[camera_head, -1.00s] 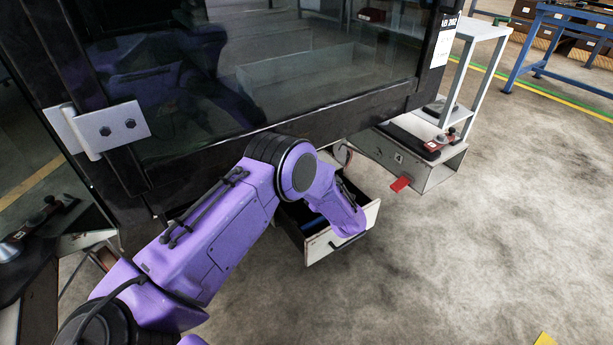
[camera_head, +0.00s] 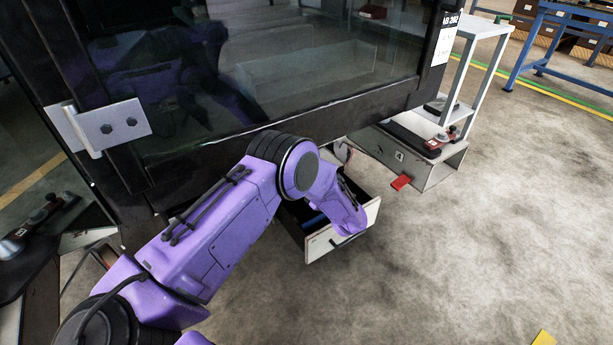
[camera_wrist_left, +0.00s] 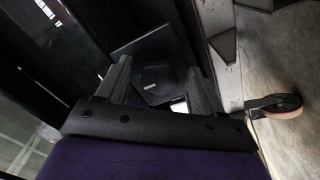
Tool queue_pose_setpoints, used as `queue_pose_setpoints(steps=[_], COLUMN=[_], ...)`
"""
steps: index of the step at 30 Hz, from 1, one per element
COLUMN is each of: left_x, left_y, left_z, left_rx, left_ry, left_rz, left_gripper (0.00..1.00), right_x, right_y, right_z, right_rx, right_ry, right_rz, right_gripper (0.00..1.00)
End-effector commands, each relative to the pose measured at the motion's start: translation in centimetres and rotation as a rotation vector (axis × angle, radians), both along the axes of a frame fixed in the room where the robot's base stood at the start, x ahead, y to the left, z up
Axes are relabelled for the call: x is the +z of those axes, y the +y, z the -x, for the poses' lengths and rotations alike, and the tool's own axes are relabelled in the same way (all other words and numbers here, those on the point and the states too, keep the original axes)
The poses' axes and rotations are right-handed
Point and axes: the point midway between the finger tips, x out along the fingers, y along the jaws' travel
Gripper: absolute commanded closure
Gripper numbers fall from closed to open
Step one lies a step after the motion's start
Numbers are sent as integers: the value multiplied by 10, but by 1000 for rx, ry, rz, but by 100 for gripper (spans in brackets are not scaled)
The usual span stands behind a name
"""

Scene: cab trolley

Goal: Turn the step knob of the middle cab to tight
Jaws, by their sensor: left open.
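A large cab with a black-framed glass front (camera_head: 290,75) fills the upper part of the head view. My left arm reaches in from the left in front of it and bends down at the cab's lower edge; its gripper is hidden there. In the left wrist view my left gripper (camera_wrist_left: 158,66) is open, with its two fingers apart. Between and beyond the fingers is a dark square panel with a dark rounded shape (camera_wrist_left: 158,77). I cannot tell whether this is the step knob, or its setting. No contact is visible. My right gripper is not in view.
An open drawer (camera_head: 325,241) with a pale front stands below the cab. A grey unit (camera_head: 436,172) with a red tab (camera_head: 401,183) is to its right. A caster wheel (camera_wrist_left: 286,105) shows in the wrist view.

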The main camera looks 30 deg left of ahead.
Motion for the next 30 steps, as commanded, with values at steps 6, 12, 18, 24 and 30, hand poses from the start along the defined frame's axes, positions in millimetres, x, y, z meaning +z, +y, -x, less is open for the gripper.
queue_pose_setpoints(steps=[6, 12, 18, 24, 30], left_x=[2, 1, 0, 0, 0], left_y=[-40, -80, -95, -95, -95], left_z=[15, 33, 40, 40, 40], left_rx=[-6, -2, 1, 1, 1], left_ry=[1, 2, 2, 1, 1], left_rz=[0, 0, -1, 0, 0], left_gripper=[33, 33, 33, 33, 33], right_x=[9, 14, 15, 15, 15], right_y=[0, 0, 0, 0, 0], right_z=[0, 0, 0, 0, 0], right_rx=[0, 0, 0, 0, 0], right_ry=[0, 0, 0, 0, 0], right_rz=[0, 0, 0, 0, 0], right_gripper=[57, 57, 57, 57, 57])
